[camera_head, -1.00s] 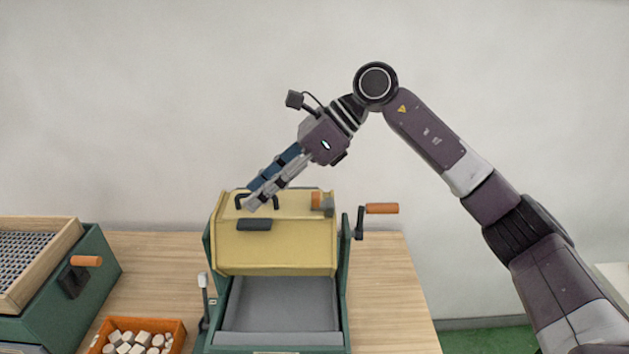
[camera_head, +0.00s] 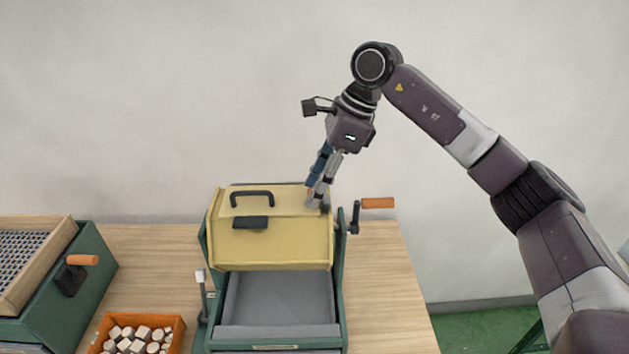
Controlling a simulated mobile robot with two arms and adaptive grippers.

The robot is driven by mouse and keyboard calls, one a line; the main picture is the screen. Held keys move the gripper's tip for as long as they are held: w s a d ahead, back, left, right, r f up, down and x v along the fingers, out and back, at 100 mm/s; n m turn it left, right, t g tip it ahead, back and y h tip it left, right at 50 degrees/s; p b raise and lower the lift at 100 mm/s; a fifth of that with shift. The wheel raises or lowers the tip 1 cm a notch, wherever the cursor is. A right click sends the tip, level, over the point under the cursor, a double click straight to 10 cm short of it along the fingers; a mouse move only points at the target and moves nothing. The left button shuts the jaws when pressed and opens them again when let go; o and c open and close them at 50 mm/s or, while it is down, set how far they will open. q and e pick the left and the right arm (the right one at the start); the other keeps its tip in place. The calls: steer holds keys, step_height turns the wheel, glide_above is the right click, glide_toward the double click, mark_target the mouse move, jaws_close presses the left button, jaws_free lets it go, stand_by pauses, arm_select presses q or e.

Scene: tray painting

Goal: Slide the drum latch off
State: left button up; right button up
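The yellow drum (camera_head: 270,242) sits in its green frame on the table, with a black handle (camera_head: 252,193) and a dark flat block (camera_head: 250,222) on its top. The fingertips of my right gripper (camera_head: 318,200) are at the drum's upper right corner, over the orange and grey latch. Only a sliver of the latch's orange part (camera_head: 311,189) shows beside the fingers; the rest is hidden. The fingers look close together, but whether they touch or grip the latch I cannot tell. My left gripper is out of view.
An orange-handled crank (camera_head: 377,203) sticks out right of the drum, near my gripper. A grey tray (camera_head: 278,303) lies below the drum, with a small lever (camera_head: 202,290) at its left. An orange bin (camera_head: 178,334) of pale pieces and a green box (camera_head: 90,275) stand left.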

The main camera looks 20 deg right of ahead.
steer(key=shift+a+f, duration=0.1)
steer(key=shift+f, duration=0.05)
steer(key=shift+c, duration=0.6)
jaws_close()
steer(key=shift+w+a+b, duration=0.15)
steer(key=shift+w+a, duration=0.05)
steer(key=shift+a, duration=0.55)
steer(key=shift+w+a+b, duration=0.15)
steer(key=shift+w+a, duration=0.05)
steer(key=shift+a, duration=0.5)
steer(key=shift+c, duration=1)
jaws_free()
steer(key=o, duration=0.3)
steer(key=shift+a, duration=0.15)
